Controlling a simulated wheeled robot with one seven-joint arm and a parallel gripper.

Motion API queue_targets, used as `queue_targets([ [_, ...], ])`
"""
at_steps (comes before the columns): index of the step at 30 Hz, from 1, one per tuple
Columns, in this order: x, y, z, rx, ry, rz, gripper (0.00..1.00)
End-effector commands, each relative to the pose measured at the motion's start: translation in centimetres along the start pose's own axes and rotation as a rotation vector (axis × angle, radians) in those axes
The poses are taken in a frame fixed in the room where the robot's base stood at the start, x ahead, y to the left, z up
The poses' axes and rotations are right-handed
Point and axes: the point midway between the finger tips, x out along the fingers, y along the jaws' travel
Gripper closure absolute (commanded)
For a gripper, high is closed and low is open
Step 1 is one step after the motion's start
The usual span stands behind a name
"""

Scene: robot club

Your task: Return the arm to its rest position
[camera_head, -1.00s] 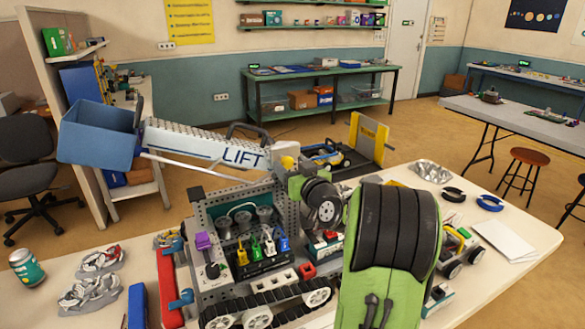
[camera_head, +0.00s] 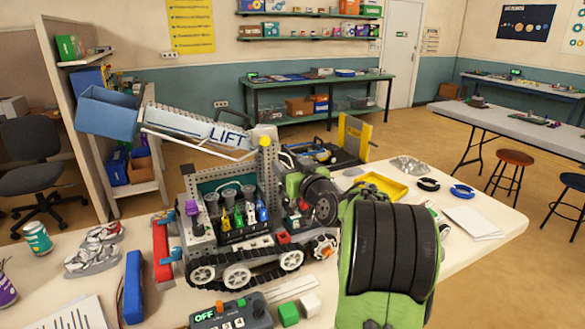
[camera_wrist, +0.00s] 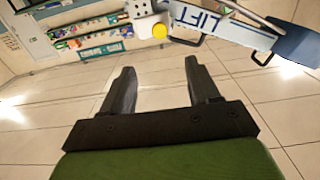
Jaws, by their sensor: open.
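My gripper (camera_wrist: 161,85) shows in the wrist view with its two dark fingers spread apart and nothing between them. It points out over tiled floor, with the white LIFT boom (camera_wrist: 215,22) beyond the fingertips. In the head view my green and black arm (camera_head: 390,245) is folded at the front right, over the table's edge. I cannot make out the fingers there. The tracked robot model (camera_head: 235,215) stands on the table left of my arm, its LIFT boom raised toward the upper left with a blue bucket (camera_head: 108,113) at its end.
On the cream table (camera_head: 465,255) are a control box marked OFF (camera_head: 230,312), a green block (camera_head: 289,314), a yellow tray (camera_head: 385,185), black and blue rings and a can (camera_head: 37,237). Stools (camera_head: 508,170) and another table (camera_head: 480,118) stand at the right. Open floor lies behind.

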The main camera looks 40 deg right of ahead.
Motion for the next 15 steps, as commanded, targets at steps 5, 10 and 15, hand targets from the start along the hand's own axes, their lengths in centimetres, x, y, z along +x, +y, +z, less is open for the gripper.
queue_targets([
  [5, 0.0, 0.0, 0.0, 0.000, 0.000, 0.001, 0.39],
  [10, -0.1, -0.4, -0.2, -0.002, -0.006, -0.006, 0.39],
  [15, -2.7, -9.4, -2.4, -0.044, -0.182, -0.134, 0.39],
])
